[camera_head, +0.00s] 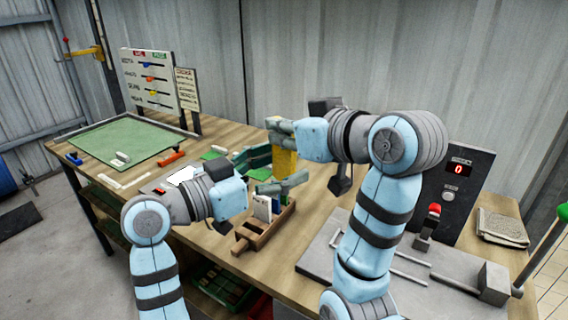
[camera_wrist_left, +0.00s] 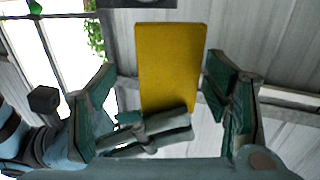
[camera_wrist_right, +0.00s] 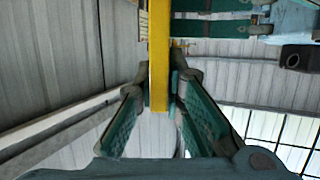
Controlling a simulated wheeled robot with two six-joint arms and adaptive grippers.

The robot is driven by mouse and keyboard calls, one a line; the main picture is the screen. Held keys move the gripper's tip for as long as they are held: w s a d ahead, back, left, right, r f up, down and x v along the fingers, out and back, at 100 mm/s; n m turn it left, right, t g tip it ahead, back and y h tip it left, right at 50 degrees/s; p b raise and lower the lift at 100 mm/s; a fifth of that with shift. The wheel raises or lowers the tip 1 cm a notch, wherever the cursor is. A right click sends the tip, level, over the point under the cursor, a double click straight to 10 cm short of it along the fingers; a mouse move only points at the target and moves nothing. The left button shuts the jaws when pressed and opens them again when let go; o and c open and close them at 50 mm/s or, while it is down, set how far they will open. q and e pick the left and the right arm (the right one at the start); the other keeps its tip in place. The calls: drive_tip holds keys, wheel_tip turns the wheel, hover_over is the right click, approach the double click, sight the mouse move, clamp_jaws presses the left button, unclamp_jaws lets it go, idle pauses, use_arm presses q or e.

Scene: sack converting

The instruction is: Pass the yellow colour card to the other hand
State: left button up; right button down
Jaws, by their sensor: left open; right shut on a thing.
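The yellow colour card (camera_head: 284,160) hangs upright below my right gripper (camera_head: 280,128) in the head view. My right gripper is shut on its upper end; in the right wrist view the card (camera_wrist_right: 159,60) shows edge-on as a thin strip between the fingers. My left gripper (camera_head: 272,172) is open at the card's lower part. In the left wrist view the card (camera_wrist_left: 172,60) stands broad-faced between the two spread green-padded fingers, with gaps at both sides. The right gripper's fingers (camera_wrist_left: 155,130) show across the card's lower end there.
Below the grippers a wooden holder (camera_head: 247,238) with several cards stands on the wooden bench. A green mat (camera_head: 120,140) and an upright slider board (camera_head: 146,80) are at the left. A grey control box (camera_head: 466,185) and a folded sack (camera_head: 503,227) are at the right.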

use_arm(q)
drive_tip(key=shift+w+d, duration=0.4)
drive_tip(key=shift+d, duration=0.15)
drive_tip(key=c, duration=1.2)
use_arm(e)
drive_tip(key=shift+a, duration=0.1)
use_arm(q)
drive_tip(key=shift+c, duration=0.7)
use_arm(e)
drive_tip(key=c, duration=1.6)
unclamp_jaws()
